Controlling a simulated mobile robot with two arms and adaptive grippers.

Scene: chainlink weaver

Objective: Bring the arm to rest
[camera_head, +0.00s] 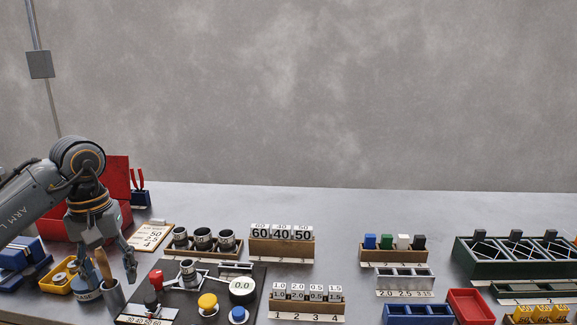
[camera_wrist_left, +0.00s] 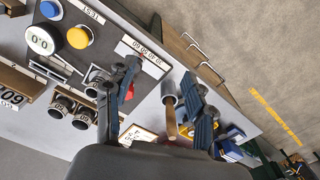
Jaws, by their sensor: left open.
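My left arm comes in from the left in the head view. Its gripper (camera_head: 116,264) points down over the front left of the bench. In the left wrist view the left gripper (camera_wrist_left: 161,72) has its two fingers spread wide, with nothing held between them. A wooden-handled tool (camera_head: 103,266) standing in a grey cup (camera_head: 113,296) is close to the fingers. The tool's handle (camera_wrist_left: 170,122) shows between the fingers in the wrist view, apart from both. My right gripper is not in view.
A dark panel (camera_head: 217,311) with buttons and a dial lies right of the gripper. A rack of dark cylinders (camera_head: 203,240) stands behind it. A red box (camera_head: 118,180) and yellow tray (camera_head: 57,284) are near the arm. The bench middle (camera_head: 345,225) has clear patches between racks.

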